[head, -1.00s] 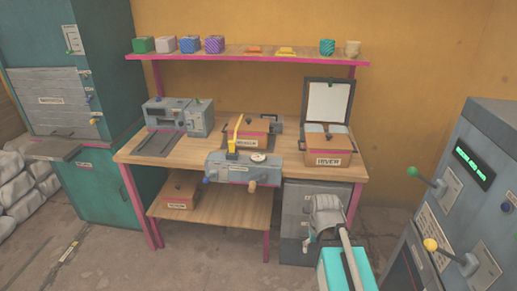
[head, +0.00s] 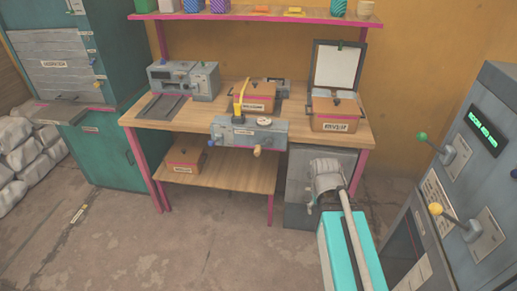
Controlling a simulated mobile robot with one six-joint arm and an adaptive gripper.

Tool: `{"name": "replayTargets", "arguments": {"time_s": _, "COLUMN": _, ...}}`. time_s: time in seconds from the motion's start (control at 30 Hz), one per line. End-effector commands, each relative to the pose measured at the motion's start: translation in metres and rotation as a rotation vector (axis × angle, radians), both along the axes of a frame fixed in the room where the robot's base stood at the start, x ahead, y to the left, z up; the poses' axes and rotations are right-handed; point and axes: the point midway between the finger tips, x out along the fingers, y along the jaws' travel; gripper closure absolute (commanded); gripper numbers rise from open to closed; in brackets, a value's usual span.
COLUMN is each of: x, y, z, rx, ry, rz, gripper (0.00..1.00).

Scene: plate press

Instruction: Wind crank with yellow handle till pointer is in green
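In the head view a grey device (head: 262,133) is fixed at the front edge of the workbench. An upright yellow handle (head: 239,97) rises from its left part. A small round dial (head: 264,121) lies on its top; its pointer and any green zone are too small to read. A blue knob (head: 212,143) is at its left end, and a tan knob (head: 257,152) sticks out in front. My grey arm shows at the lower right, below and right of the device and apart from it. I cannot make out my gripper's fingers.
The wooden workbench (head: 190,121) holds a grey machine at left and brown lidded boxes (head: 337,115). A grey cabinet (head: 302,185) stands under its right end. A console (head: 480,165) with green-knobbed and yellow-knobbed levers stands at right. The floor in front is clear.

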Motion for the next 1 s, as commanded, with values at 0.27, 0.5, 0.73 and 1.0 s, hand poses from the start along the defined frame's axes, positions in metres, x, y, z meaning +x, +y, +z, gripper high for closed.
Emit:
{"name": "replayTargets", "arguments": {"time_s": 0.27, "x": 0.054, "y": -0.004, "z": -0.043, "rx": -0.247, "ry": -0.114, "rz": 0.318, "gripper": 0.22}}
{"name": "replayTargets", "arguments": {"time_s": 0.5, "x": 0.105, "y": 0.003, "z": -0.063, "rx": -0.517, "ry": -0.185, "rz": 0.645, "gripper": 0.22}}
{"name": "replayTargets", "arguments": {"time_s": 0.73, "x": 0.151, "y": 0.024, "z": -0.075, "rx": -0.799, "ry": -0.212, "rz": 0.962, "gripper": 0.22}}
{"name": "replayTargets", "arguments": {"time_s": 1.0, "x": 0.199, "y": 0.067, "z": -0.083, "rx": -1.160, "ry": -0.188, "rz": 1.328, "gripper": 0.22}}
